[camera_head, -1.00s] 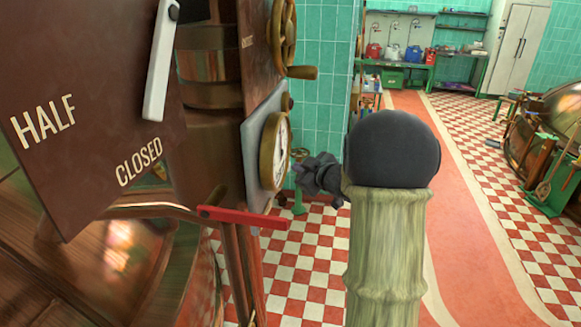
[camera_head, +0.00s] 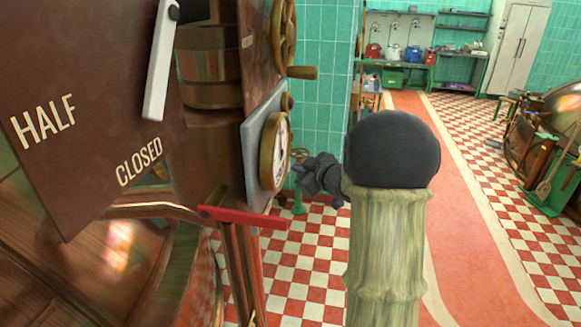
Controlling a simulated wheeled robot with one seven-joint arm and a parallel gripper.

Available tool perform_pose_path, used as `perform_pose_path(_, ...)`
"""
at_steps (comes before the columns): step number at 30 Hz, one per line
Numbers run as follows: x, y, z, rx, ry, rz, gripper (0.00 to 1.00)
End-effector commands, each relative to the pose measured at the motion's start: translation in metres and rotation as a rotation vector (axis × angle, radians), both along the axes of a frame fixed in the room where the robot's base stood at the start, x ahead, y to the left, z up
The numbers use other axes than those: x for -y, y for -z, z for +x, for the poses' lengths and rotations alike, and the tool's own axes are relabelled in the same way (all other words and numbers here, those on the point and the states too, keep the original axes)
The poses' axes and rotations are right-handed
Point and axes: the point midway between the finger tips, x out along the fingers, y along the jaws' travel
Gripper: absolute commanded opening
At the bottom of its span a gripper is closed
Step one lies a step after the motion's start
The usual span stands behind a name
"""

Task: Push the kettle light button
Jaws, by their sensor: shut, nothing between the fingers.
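The copper kettle (camera_head: 120,255) fills the left side, with a grey panel (camera_head: 252,150) on its right flank seen nearly edge-on. The panel bears a brass-rimmed round gauge (camera_head: 272,150) and a small dark brass knob (camera_head: 287,102) above it. I cannot tell whether this knob is the light button; no button is clearly marked. My dark grey gripper (camera_head: 297,170) is just right of the gauge in the picture, shut and empty, its tip pointing left. The gap to the panel is hard to judge, and I see no clear contact.
A red lever (camera_head: 243,217) sticks out below the gauge. A brass handwheel (camera_head: 284,35) with a handle is above the panel. A white lever (camera_head: 160,65) is on the brown HALF/CLOSED plate (camera_head: 75,130). Open checkered floor (camera_head: 500,220) lies to the right.

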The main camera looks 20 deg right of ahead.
Motion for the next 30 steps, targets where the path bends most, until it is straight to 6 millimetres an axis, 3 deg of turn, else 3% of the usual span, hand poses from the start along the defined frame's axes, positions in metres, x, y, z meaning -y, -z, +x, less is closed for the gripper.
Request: perform_pose_path(30, -0.0058, -0.0021, 0.0028, 0.003, -0.004, 0.001, 0.00)
